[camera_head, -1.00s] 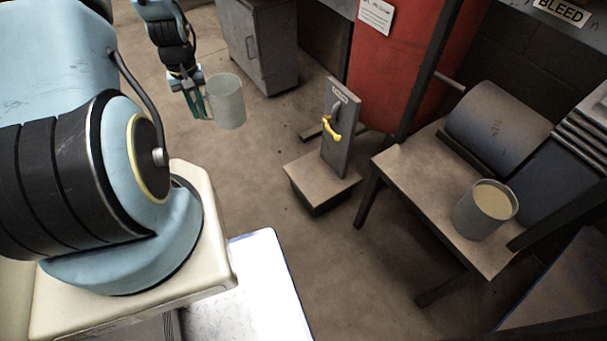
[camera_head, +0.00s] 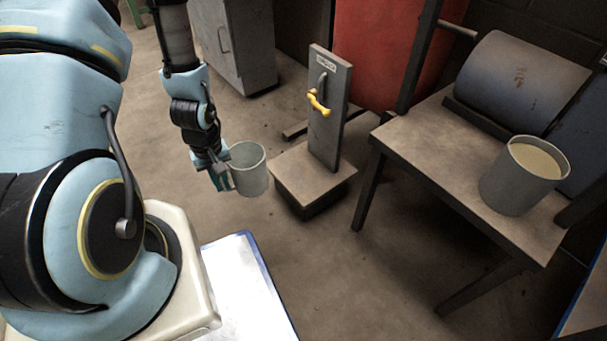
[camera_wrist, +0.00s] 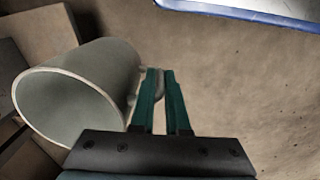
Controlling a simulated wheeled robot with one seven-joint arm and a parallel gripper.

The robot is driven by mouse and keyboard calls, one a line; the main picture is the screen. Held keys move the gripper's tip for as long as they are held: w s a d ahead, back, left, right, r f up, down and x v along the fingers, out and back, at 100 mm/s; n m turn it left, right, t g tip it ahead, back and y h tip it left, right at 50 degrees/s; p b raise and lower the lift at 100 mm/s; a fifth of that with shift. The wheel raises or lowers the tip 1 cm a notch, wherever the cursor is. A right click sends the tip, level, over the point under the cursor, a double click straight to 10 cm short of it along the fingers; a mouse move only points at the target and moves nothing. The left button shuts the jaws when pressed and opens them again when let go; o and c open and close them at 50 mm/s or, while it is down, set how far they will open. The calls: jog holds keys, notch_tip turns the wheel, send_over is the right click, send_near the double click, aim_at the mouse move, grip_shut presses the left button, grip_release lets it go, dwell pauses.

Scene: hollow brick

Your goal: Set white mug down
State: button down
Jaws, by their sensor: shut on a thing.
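The white mug (camera_head: 249,169) looks pale grey-green and hangs in the air over the floor in the head view. My gripper (camera_head: 222,179) is at its left side, shut on its handle. In the wrist view the mug (camera_wrist: 80,88) is left of the green fingers of my gripper (camera_wrist: 160,88). Its open mouth faces the camera and looks empty. The handle is mostly hidden behind the fingertips.
A wooden-topped bench (camera_head: 428,147) at the right bears a pot of tan contents (camera_head: 515,185) and a dark drum (camera_head: 520,80). A low stand with an upright plate and yellow handle (camera_head: 318,104) is right of the mug. A grey cabinet (camera_head: 240,45) stands behind. Floor between stand and bench is clear.

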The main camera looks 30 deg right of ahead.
jog(key=w+d+b, duration=0.2)
jog(key=d, duration=0.8)
jog(key=w+d+b, duration=0.2)
jog(key=d+b, duration=0.1)
jog(key=d, duration=0.6)
notch_tip(320, 180, down, 7)
jog(key=b, duration=0.3)
jog(key=shift+s+d+f, duration=0.1)
jog(key=shift+s, duration=0.05)
jog(key=shift+d+b, duration=0.15)
jog(key=shift+b, duration=0.2)
jog(key=c, duration=0.9)
grip_release()
